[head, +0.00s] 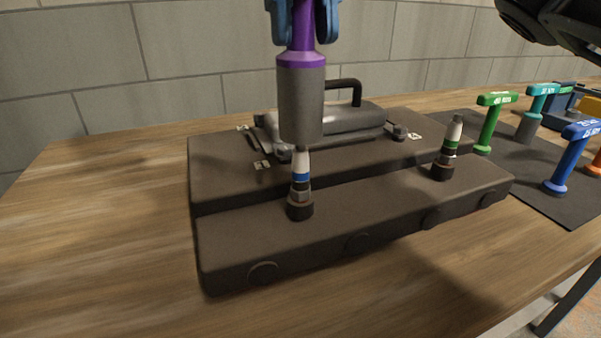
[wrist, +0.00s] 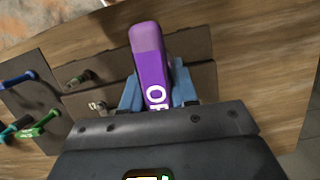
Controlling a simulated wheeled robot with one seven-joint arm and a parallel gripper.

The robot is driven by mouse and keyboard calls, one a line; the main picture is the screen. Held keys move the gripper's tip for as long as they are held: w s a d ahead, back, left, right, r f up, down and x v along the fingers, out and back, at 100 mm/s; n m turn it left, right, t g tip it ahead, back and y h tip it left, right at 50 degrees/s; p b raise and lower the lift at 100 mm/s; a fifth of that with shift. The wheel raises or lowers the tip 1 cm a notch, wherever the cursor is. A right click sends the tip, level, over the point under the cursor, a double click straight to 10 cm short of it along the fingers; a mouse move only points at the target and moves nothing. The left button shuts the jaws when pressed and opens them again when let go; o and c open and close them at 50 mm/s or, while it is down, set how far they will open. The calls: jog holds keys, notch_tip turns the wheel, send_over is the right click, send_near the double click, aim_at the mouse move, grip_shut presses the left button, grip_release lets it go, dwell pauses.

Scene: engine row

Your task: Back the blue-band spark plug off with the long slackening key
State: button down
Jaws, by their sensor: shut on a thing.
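My gripper (head: 303,20) is shut on a purple key (head: 300,60) with a long grey socket (head: 301,105). In the wrist view the blue fingers (wrist: 158,92) hold its purple bar handle (wrist: 147,55), with part of some white lettering showing. The key hangs upright over the blue-band spark plug (head: 301,178), which stands in the front step of the dark engine block (head: 400,210). The socket's lower end is at the plug's white top; I cannot tell whether it covers the tip. A green-band spark plug (head: 448,150) stands in the same step to the right.
A dark mat (head: 535,165) at the right holds a green key (head: 490,120), a teal key (head: 533,110), a blue key (head: 570,155) and an orange one. A silver cover with a black handle (head: 345,88) lies on the block's rear. The table's left side is clear.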

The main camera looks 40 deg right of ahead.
aim_at(294, 96)
jog(key=m+y+b, duration=0.1)
jog(key=m, duration=0.3)
jog(key=shift+w+f+t, duration=0.1)
jog(key=shift+t, duration=0.2)
jog(key=m+t+b, duration=0.1)
jog(key=m+b, duration=0.1)
jog(key=m, duration=0.2)
jog(key=shift+w, duration=0.1)
jog(key=m+t+y+b, duration=0.1)
jog(key=m+b, duration=0.1)
jog(key=m, duration=0.3)
jog(key=shift+w+a, duration=0.1)
jog(key=shift+a, duration=0.05)
jog(key=m+t+b, duration=0.1)
jog(key=m, duration=0.1)
jog(key=shift+m, duration=0.4)
jog(key=shift+w+m, duration=0.1)
jog(key=shift+m, duration=0.6)
jog(key=shift+f+b, duration=2.65)
jog(key=shift+f, duration=0.7)
jog(key=shift+f, duration=0.25)
jog(key=shift+s+a, duration=0.15)
jog(key=shift+s, duration=0.1)
